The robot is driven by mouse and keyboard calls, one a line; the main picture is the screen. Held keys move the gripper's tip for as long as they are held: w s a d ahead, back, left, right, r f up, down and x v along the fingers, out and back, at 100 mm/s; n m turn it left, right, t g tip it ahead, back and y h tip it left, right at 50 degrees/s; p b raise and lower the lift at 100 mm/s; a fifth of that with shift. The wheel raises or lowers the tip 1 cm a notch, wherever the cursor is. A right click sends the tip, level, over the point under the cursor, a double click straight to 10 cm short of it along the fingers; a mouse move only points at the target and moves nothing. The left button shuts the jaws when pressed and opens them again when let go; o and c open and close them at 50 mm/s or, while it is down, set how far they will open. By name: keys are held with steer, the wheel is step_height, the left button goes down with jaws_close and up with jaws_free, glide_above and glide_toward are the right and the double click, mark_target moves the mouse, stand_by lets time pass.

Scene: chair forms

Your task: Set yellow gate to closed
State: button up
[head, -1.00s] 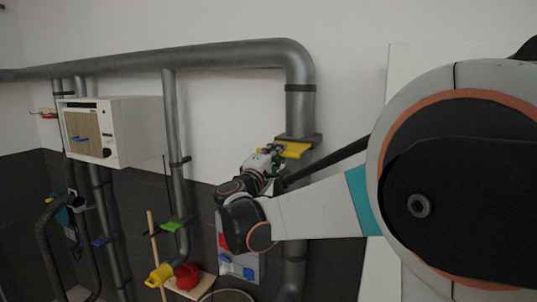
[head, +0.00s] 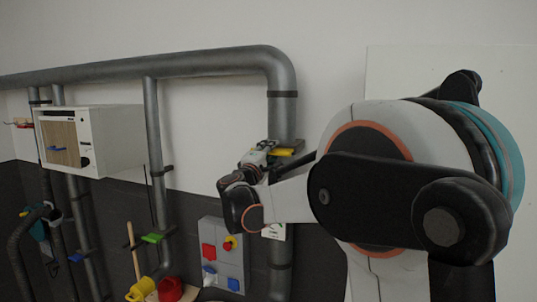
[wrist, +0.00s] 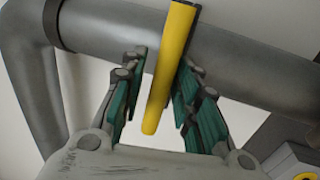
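The yellow gate (head: 285,152) is a flat yellow slide in a dark flange on the thick grey vertical pipe, below its bend. In the wrist view the yellow gate (wrist: 168,75) is a long bar running from the pipe towards my gripper.
A white cabinet (head: 112,140) hangs at left. A grey panel (head: 222,250) with red and blue parts is below my gripper. A green gate (head: 152,238) sits on a thinner pipe. A yellow pipe end (head: 141,290) and a red piece (head: 170,289) are low down.

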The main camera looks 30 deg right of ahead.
steer(key=shift+d, duration=0.1)
steer(key=v, duration=1.2)
steer(key=shift+f, duration=0.1)
steer(key=s+f+m+g+y+b, duration=0.1)
steer(key=s+f+y+b, duration=0.1)
steer(key=s+f+b, duration=0.5)
steer(key=s+a+f+m+g+y+b, duration=0.1)
steer(key=s+f+m+g+y+b, duration=0.15)
steer(key=f, duration=0.85)
steer(key=s+f+m+g+y+b, duration=0.1)
steer(key=s+f+y+b, duration=0.1)
steer(key=s+f+b, duration=0.55)
steer(key=s+a+f+m+y+b, duration=0.1)
steer(key=s+a+f+y+b, duration=0.2)
steer(key=f, duration=0.7)
steer(key=s+a+f+m+y+b, duration=0.1)
steer(key=s+a+f+y+b, duration=0.2)
steer(key=f, duration=0.7)
steer(key=s+a+f+m+y+b, duration=0.1)
steer(key=s+a+f+y+b, duration=0.2)
steer(key=s+a+f+b, duration=0.3)
steer(key=a+f+b, duration=0.2)
steer(key=a+f, duration=0.2)
steer(key=shift+s+g+b, duration=0.35)
steer(key=shift+b, duration=0.05)
